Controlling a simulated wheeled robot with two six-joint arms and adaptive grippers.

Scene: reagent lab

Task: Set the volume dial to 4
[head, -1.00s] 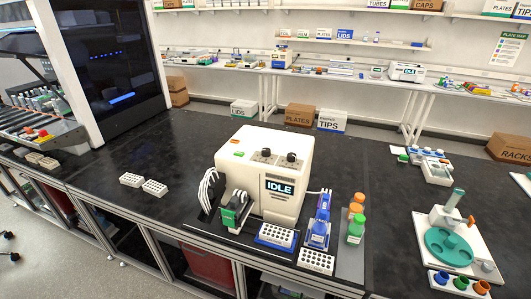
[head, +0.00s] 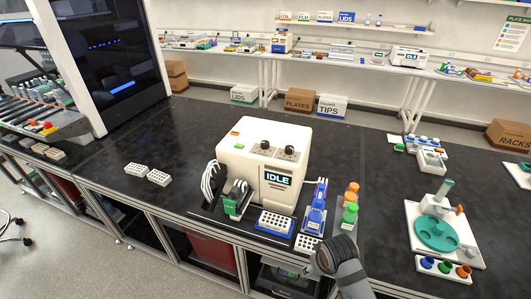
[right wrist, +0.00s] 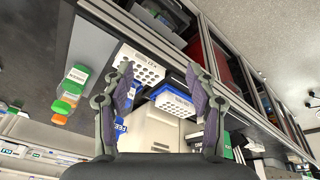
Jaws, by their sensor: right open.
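The white machine (head: 240,160) stands on the black bench with an "IDLE" display (head: 278,178) on its front. Two black dials (head: 265,145) and (head: 289,151) sit on its sloped upper front. Their markings are too small to read, so I cannot tell which is the volume dial or its setting. My right gripper (head: 318,263) is low at the bench's front edge, in front of and below the machine, apart from the dials. In the right wrist view my right gripper (right wrist: 160,82) is open with nothing between its fingers. My left gripper is out of view.
A teal turntable device (head: 437,233) stands right. The bench left of the machine is mostly clear.

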